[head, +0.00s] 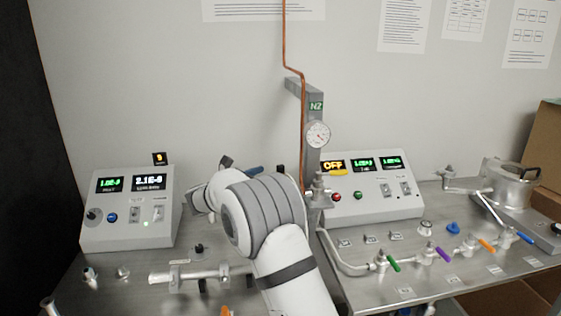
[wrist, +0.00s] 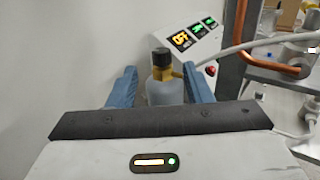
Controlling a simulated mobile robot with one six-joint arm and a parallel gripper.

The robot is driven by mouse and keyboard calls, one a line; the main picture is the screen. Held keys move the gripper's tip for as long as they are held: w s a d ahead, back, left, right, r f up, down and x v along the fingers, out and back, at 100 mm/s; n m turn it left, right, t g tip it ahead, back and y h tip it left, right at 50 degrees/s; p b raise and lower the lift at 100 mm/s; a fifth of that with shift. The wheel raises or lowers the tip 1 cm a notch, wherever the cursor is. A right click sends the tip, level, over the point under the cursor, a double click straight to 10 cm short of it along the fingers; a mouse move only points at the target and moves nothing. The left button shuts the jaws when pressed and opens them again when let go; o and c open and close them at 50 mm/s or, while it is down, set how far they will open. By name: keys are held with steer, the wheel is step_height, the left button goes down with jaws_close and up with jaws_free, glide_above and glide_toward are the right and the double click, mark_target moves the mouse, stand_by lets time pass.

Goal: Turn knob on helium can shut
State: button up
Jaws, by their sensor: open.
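The helium can (wrist: 163,92) is in the wrist view, upright, with a pale body, a brass valve neck and a black knob (wrist: 162,57) on top. My gripper (wrist: 160,71) is open, with one blue finger to the left of the can and the other to its right. The can lines up with the gap between them, and the knob shows above the fingertips. I cannot tell how deep the can is between the fingers. The can's lower part is hidden by the gripper body. In the head view my arm hides the can; bits of my gripper (head: 240,166) show behind it.
A control box with an OFF display (head: 372,190) stands right of my arm, and another control box (head: 130,208) stands left. A copper pipe (head: 286,45), a gauge (head: 318,134) and a grey post rise close to the arm. Valves with coloured handles (head: 443,254) line the bench at right.

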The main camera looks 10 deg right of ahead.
mark_target(281, 165)
steer(key=x, duration=0.3)
steer(key=p+x, duration=0.1)
steer(key=x, duration=0.3)
steer(key=shift+w+d+f, duration=0.1)
steer(key=shift+d+f, duration=0.15)
steer(key=shift+d, duration=0.1)
steer(key=shift+c, duration=0.5)
